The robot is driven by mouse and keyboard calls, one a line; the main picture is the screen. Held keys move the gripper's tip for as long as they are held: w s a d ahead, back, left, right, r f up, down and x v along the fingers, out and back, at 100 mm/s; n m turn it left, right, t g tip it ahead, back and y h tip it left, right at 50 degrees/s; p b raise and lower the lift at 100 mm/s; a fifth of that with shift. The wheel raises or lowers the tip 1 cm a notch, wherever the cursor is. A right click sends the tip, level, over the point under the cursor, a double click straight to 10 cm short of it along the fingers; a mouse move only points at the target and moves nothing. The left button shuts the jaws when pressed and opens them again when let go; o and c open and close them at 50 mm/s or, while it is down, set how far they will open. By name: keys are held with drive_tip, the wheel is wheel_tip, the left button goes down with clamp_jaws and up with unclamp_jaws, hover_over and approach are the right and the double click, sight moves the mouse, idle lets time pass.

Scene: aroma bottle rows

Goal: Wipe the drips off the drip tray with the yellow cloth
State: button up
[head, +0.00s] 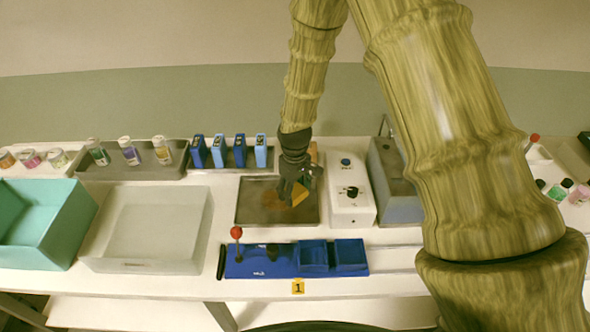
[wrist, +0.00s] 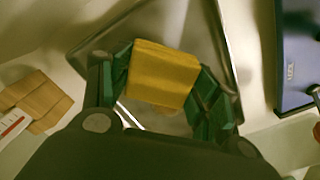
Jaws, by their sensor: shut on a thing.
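The drip tray (head: 250,205) is a dark rectangular tray in the middle of the table in the head view. Brownish drips (head: 270,196) show on its surface. My gripper (head: 297,193) is over the right part of the tray, shut on the yellow cloth (head: 300,195). In the wrist view the folded yellow cloth (wrist: 162,74) sits between the green fingers of my gripper (wrist: 160,90). Part of the tray (wrist: 190,30) shows behind it. I cannot tell whether the cloth touches the tray. My gripper hides part of the tray.
A white device (head: 350,195) with a knob stands right of the tray. A blue station (head: 275,262) with a red-topped lever is in front. A white bin (head: 150,230) and teal bin (head: 45,220) are left.

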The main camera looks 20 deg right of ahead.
drive_tip(key=shift+r+p, duration=1.6)
drive_tip(key=shift+r, duration=0.9)
